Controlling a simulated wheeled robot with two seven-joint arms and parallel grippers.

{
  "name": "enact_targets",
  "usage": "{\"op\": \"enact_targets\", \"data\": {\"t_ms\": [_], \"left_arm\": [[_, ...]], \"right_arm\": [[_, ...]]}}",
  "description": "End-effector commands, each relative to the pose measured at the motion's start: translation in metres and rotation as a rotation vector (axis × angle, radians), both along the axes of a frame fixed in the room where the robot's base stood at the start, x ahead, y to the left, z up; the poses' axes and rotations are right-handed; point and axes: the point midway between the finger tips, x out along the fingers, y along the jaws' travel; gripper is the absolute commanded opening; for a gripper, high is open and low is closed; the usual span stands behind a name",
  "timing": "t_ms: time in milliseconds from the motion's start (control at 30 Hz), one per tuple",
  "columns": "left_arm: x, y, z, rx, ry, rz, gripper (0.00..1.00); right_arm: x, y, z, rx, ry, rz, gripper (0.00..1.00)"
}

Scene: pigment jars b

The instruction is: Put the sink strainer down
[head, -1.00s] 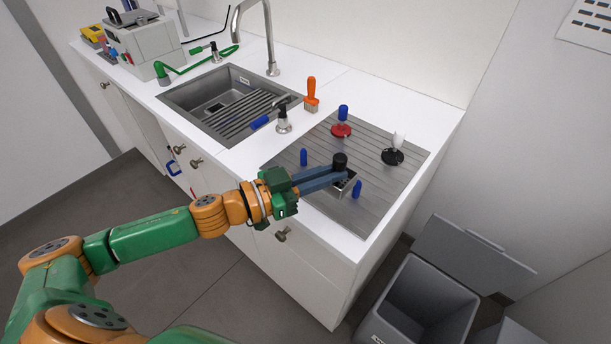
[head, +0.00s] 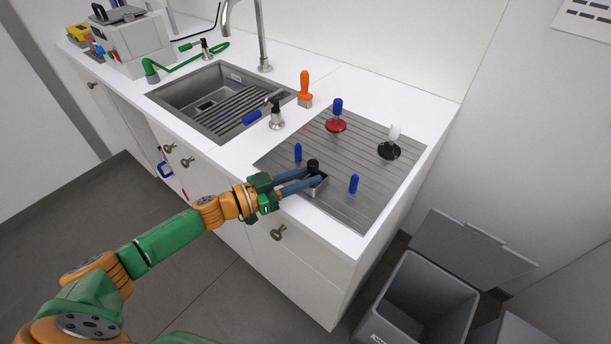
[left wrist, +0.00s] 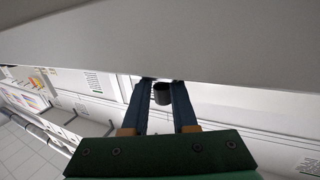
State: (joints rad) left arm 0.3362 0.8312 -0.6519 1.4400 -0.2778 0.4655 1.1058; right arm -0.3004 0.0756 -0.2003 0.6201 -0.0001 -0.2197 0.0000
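The sink strainer (head: 318,187) is a small metal box-shaped piece with a black knob on top, at the front edge of the ribbed drainboard (head: 372,150). I cannot tell whether its base touches the board. My left gripper (head: 308,177) reaches in from the left with its blue fingers on either side of the knob, shut on it. In the left wrist view the dark knob (left wrist: 162,94) sits between the two fingertips (left wrist: 162,84); the strainer's body is not clear there. My right gripper is not in view.
A red-based stopper (head: 336,124) and a black-based stopper (head: 389,150) stand farther back. A grey bin (head: 425,290) is open on the floor.

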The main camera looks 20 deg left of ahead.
Motion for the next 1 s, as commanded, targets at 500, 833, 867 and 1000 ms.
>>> {"op": "enact_targets", "data": {"t_ms": [500,833,867,1000], "left_arm": [[-0.015,0.015,0.001,0.003,0.004,0.002,0.41],[-0.068,0.063,0.005,0.005,0.007,0.0,0.41],[-0.072,0.066,0.006,0.003,0.007,-0.001,0.41],[-0.084,0.078,0.008,0.001,0.004,0.0,0.41]], "right_arm": [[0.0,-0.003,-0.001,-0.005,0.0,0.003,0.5],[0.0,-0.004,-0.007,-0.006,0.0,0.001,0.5],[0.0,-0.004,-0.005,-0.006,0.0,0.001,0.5],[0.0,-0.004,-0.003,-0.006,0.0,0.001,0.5]]}}
